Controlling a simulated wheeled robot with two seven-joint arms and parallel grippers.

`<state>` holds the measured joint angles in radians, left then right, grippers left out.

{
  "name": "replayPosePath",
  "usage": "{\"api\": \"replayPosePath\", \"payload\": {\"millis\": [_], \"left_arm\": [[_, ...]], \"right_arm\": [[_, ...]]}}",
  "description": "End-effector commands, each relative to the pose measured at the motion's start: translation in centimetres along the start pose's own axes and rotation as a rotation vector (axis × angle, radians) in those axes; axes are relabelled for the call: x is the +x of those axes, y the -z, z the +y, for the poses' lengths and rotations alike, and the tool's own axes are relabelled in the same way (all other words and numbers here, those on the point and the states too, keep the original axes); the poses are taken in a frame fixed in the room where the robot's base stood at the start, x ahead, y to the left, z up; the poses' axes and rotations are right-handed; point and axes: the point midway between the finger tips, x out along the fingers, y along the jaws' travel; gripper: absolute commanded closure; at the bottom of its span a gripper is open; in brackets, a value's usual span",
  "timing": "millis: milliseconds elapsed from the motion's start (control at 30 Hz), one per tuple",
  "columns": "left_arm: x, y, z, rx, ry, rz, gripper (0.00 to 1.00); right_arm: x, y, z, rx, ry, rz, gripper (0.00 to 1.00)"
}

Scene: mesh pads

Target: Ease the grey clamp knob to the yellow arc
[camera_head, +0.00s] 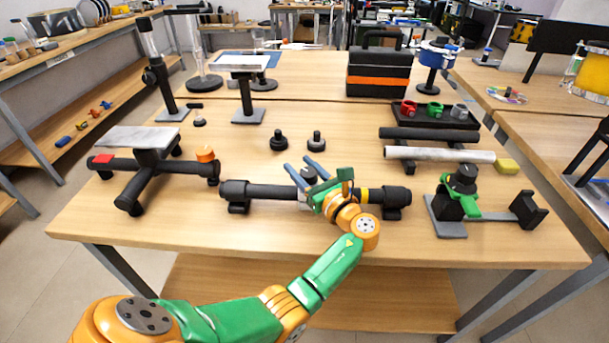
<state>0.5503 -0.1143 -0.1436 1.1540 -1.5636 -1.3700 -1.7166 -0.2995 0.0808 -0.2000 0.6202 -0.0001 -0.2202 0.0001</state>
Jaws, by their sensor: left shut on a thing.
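A dark horizontal bar (262,191) lies on two feet near the table's front edge. A grey clamp knob (309,174) stands at the bar's middle, above a light grey collar (304,203). A yellow arc (364,195) shows as a band on the bar, to the right of the knob. My left gripper (303,172) reaches over the bar from the front, its blue fingers on either side of the knob and shut on it. The gripper body and wrist hide the stretch of bar between knob and arc. My right gripper is not in view.
A black stand with a grey plate (140,137) is at the left. A green clamp on a grey base (448,219) is at the right. Two long rods (440,154) (430,134) lie behind it. The front table strip is clear.

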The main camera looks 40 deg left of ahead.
Motion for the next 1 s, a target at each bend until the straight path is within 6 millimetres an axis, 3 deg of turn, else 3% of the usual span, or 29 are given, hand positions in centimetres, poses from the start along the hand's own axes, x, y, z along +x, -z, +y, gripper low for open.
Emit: {"api": "replayPosePath", "payload": {"millis": [100,400,1000], "left_arm": [[0.0,0.7,0.2,-0.002,-0.081,0.001,1.00],[0.0,0.4,0.7,0.000,-0.226,0.000,1.00],[-0.1,0.1,0.9,0.003,-0.280,0.003,1.00]], "right_arm": [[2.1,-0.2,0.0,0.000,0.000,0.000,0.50],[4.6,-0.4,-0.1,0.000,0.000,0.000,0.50],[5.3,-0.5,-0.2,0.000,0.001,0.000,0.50]]}}
